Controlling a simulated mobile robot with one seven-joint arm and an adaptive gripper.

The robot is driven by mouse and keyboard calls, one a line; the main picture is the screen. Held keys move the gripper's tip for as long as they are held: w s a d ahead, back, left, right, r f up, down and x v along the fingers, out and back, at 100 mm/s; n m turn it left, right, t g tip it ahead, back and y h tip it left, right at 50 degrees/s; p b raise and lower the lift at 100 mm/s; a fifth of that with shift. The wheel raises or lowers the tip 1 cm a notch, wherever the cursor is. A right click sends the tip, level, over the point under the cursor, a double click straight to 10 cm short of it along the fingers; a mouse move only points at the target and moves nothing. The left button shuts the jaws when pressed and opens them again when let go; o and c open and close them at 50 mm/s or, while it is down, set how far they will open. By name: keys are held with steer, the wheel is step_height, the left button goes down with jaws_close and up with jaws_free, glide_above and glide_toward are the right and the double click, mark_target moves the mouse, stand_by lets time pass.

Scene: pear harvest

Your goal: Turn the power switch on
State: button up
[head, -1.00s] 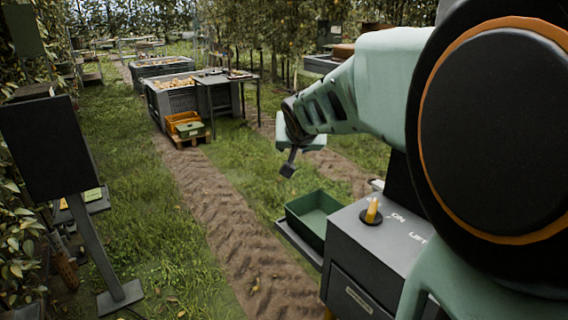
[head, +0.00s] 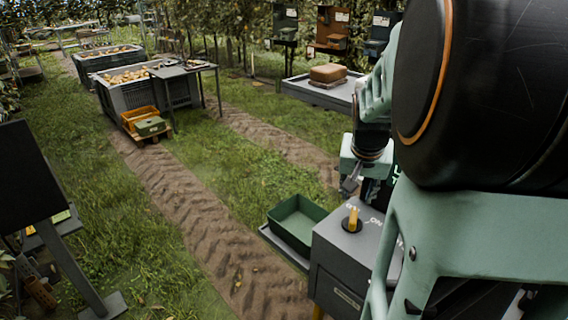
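The power switch is a yellow knob (head: 353,219) on a round black base, on top of a grey control box (head: 338,252). White lettering beside it reads "ON", partly hidden by my arm. The knob stands upright on its base. My gripper (head: 349,188) hangs pointing down, just above and behind the knob in the picture, apparently apart from it. It is small and dark here, and I cannot tell whether its fingers are open. Nothing shows held in it. My arm covers the right side of the box.
An empty green tray (head: 297,222) sits left of the box. Crates of pears (head: 148,93) and a small table (head: 184,70) stand farther back. A dark panel on a post (head: 28,180) is at the left. A pale platform (head: 323,91) lies behind. The dirt track between is clear.

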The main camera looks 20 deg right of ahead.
mark_target(354, 214)
steer(key=x, duration=1)
steer(key=shift+s+d+f, duration=0.15)
steer(key=shift+f, duration=0.25)
jaws_close()
